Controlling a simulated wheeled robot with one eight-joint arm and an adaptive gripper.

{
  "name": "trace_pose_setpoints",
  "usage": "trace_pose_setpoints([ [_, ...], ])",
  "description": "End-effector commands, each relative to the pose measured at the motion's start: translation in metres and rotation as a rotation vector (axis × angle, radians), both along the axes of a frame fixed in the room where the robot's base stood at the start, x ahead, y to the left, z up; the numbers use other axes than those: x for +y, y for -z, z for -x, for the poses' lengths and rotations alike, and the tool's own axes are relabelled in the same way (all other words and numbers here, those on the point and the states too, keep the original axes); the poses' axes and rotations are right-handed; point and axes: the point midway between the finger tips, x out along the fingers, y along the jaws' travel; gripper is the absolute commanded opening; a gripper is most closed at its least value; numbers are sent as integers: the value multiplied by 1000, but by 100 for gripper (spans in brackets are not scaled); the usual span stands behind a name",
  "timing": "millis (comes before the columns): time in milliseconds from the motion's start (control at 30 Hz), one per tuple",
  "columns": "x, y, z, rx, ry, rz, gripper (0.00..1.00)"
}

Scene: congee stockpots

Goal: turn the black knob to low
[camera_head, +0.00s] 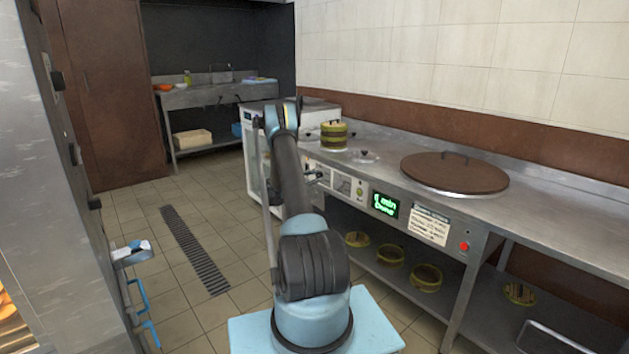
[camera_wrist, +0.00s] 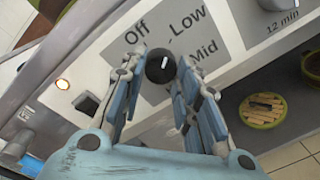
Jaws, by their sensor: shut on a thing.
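In the wrist view, the black knob (camera_wrist: 160,70) is a small round knob with a short white mark on its face. The words Off, Low and Mid are printed on the grey label plate (camera_wrist: 195,28) around it; Mid is partly covered by a finger. I cannot tell exactly which word the mark points to. My gripper (camera_wrist: 162,72) has its two blue fingers on either side of the knob and is shut on it.
In the head view, the steel counter (camera_head: 570,215) runs along the right with a round brown lid (camera_head: 455,172) and stacked baskets (camera_head: 334,136). Tiled floor lies left of my arm.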

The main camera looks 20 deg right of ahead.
Motion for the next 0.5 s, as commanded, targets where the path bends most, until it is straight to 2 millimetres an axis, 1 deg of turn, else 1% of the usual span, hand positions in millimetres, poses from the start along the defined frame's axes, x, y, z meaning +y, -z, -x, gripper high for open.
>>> trace_pose_setpoints([
  [33, 4, 1, -2, 4, -6, -1, 6],
  [467, 4, 1, -1, 12, -5, 1, 6],
  [500, 3, 1, -1, 12, -5, 1, 36],
])
